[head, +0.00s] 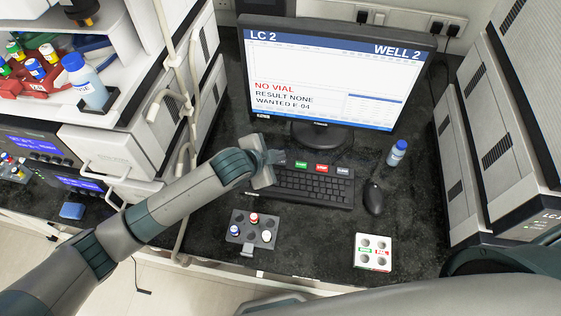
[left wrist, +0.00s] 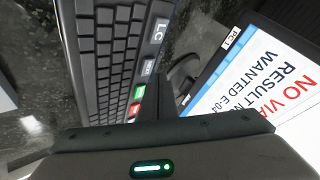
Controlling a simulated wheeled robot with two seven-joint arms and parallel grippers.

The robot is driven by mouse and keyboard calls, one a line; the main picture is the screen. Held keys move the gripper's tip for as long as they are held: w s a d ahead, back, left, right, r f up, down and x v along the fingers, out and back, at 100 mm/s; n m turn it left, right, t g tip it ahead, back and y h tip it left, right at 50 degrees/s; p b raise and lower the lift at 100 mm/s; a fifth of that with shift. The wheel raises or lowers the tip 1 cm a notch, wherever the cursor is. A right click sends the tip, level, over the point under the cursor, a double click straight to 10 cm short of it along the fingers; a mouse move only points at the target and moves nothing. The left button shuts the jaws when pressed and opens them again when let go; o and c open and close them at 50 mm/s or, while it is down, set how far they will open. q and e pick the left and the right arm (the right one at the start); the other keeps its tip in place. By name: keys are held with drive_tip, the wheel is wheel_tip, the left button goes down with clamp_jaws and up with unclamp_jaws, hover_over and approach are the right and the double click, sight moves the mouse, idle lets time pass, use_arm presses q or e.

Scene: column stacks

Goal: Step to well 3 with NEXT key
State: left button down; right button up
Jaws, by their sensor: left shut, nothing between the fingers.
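The monitor (head: 335,75) reads LC 2, WELL 2, NO VIAL, RESULT NONE and WANTED E-04. The black keyboard (head: 305,188) lies in front of it, with green (head: 301,166), red (head: 321,168) and grey (head: 343,170) labelled keys along its back edge. My left gripper (head: 279,158) is shut and empty at the keyboard's back left corner. In the left wrist view its fingers (left wrist: 163,82) are close to a grey labelled key (left wrist: 148,68), beside the green key (left wrist: 140,92). I cannot read that key or tell whether the fingers touch it. My right gripper is out of view.
A mouse (head: 374,198) and a blue-capped bottle (head: 397,153) stand right of the keyboard. A dark vial rack (head: 240,230) and a white holder (head: 373,251) sit in front. Instruments (head: 500,140) flank the dark bench on both sides.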

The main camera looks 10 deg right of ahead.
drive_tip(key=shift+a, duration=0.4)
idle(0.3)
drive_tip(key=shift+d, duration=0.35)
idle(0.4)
use_arm(q)
drive_tip(key=shift+f, duration=0.4)
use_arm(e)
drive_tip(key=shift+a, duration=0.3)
use_arm(q)
drive_tip(key=shift+f, duration=0.45)
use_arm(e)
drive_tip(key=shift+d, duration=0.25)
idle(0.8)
use_arm(q)
drive_tip(key=shift+r, duration=0.1)
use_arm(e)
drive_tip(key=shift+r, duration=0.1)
use_arm(q)
drive_tip(key=shift+r+p, duration=0.75)
drive_tip(key=shift+p, duration=0.3)
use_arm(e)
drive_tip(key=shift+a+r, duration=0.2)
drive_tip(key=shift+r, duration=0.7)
